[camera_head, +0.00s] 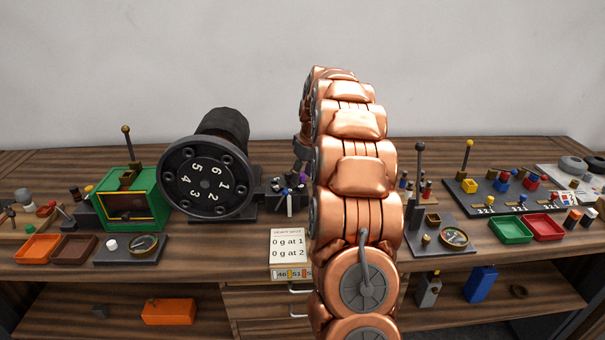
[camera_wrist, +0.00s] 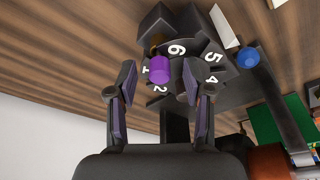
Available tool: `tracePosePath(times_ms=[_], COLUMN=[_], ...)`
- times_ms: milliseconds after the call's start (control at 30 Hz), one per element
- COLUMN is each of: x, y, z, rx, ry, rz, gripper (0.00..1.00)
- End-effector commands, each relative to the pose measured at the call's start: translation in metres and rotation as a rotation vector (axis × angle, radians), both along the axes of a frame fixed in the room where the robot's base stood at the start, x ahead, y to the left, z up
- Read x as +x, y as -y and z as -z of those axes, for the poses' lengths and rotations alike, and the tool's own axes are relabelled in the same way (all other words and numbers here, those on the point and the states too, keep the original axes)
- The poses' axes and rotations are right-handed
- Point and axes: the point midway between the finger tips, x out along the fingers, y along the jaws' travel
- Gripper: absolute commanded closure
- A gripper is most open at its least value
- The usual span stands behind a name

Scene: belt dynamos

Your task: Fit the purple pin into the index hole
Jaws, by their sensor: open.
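The purple pin (camera_wrist: 159,69) shows in the wrist view as a short purple cylinder, with its round end towards the camera. My gripper (camera_wrist: 158,78) is open, with one finger on each side of the pin and a gap on both sides. Beyond the pin is a small dark numbered wheel (camera_wrist: 196,58) with white figures, partly covered by the pin and a finger. I cannot make out the index hole. In the head view my gripper (camera_head: 302,152) is over the small dark fixture, largely hidden by my copper arm, and a small purple spot shows below it.
A big black disc numbered in white (camera_head: 207,183) stands left of the fixture, beside a green box (camera_head: 134,203). A blue knob (camera_wrist: 247,57) is near the wheel. A paper card (camera_head: 287,246) is at the front. Trays and small fixtures crowd both sides of the bench.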

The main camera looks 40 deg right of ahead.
Motion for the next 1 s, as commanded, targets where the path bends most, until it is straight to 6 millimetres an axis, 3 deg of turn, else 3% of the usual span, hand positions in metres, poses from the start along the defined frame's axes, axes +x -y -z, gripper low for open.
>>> tracePosePath(times_ms=[267,700,1000], x=[-0.001,-0.019,-0.027], y=[0.0,0.003,0.003], z=[-0.009,-0.085,-0.112], rx=[-0.001,-0.003,-0.001], ry=[0.001,0.006,0.001], rz=[0.0,0.0,0.0], gripper=[0.49,0.49,0.49])
